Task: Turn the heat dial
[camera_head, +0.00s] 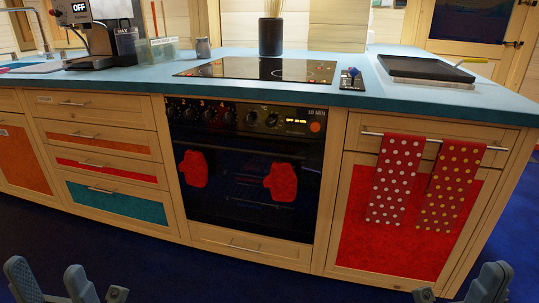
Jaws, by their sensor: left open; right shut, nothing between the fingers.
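A black oven (245,165) is built into the wooden counter, with a row of dials along its top panel. Larger knobs (271,120) sit at the right of that panel near lit markings. A small dark box with a blue knob (351,78) stands on the countertop beside the cooktop. I cannot tell which of these is the heat dial. My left gripper (50,282) is open and empty at the bottom left edge. My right gripper (490,283) is shut and empty at the bottom right edge. Both are low in front of the counter, apart from every dial.
A black cooktop (258,70) lies in the blue countertop (155,72). A dark griddle (425,70) is at right. Two red oven mitts (194,168) are on the oven door. Dotted towels (394,180) hang on a rail. The blue floor before the counter is clear.

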